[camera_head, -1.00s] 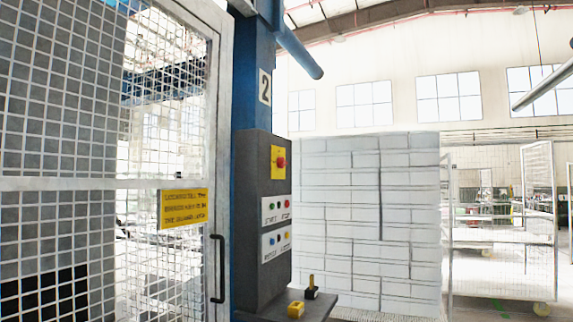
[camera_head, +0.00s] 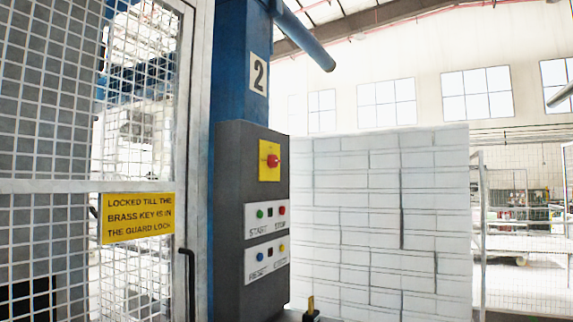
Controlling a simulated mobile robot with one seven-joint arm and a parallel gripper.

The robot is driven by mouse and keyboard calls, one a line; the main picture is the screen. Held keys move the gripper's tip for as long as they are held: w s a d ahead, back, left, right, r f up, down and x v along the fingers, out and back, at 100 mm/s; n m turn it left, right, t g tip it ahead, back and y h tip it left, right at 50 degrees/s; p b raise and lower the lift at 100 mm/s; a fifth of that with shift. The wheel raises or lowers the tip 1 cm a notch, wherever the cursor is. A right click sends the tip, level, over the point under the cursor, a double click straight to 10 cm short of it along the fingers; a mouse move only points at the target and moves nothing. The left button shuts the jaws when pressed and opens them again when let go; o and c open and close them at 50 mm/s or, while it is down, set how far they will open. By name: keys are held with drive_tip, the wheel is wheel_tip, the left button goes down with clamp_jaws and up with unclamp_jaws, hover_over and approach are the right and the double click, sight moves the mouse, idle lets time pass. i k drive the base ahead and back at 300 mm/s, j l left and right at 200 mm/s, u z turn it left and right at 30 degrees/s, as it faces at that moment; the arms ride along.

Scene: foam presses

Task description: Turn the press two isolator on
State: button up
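The box is fixed to a blue column with a number 2 plate (camera_head: 259,74). I cannot tell from the knob's angle which position it is in. Below it are a start and stop button panel (camera_head: 267,219) and a second panel (camera_head: 267,258) with blue and yellow buttons. My gripper is not in view.
A mesh guard door with a black handle (camera_head: 187,285) and a yellow sign (camera_head: 138,218) about the brass key stands at left. A stack of pale blocks (camera_head: 385,220) stands behind the box at right. A small black and brass item (camera_head: 311,309) shows at the bottom edge.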

sight(273, 161)
drive_tip(key=i+l+u, duration=0.1)
drive_tip(key=i+l, duration=1.4)
drive_tip(key=l, duration=0.15)
drive_tip(key=u, duration=0.05)
